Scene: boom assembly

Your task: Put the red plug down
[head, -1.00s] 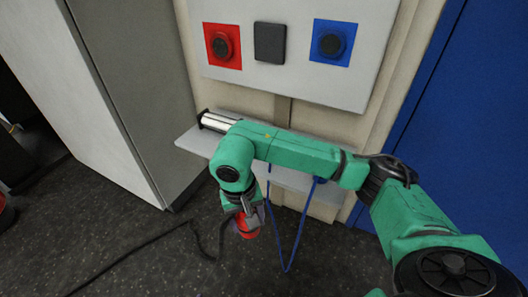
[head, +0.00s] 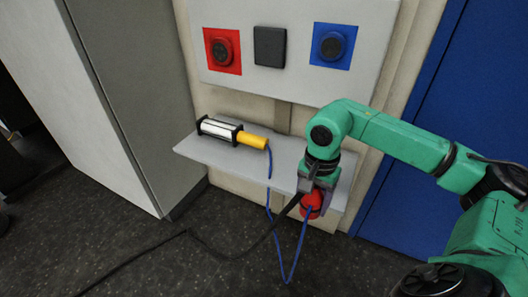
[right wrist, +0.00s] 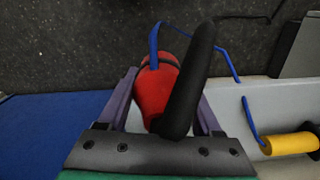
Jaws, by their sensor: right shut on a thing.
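My right gripper (head: 318,186) is shut on the red plug (head: 311,206). In the head view the plug shows below the fingers, in front of the grey shelf's (head: 225,158) front edge; I cannot tell if it touches the shelf. In the right wrist view the red plug (right wrist: 153,92) lies between the two purple-grey fingers (right wrist: 165,100), partly covered by its thick black cable (right wrist: 190,80). The black cable runs left down to the floor. My left gripper is not in view.
A silver-and-black cylinder with a yellow end (head: 252,140) lies on the shelf's left part. A blue cable (head: 284,275) hangs from it in a loop near the plug. The shelf's middle is clear. Red socket (head: 222,51) and blue socket (head: 332,46) are on the panel above.

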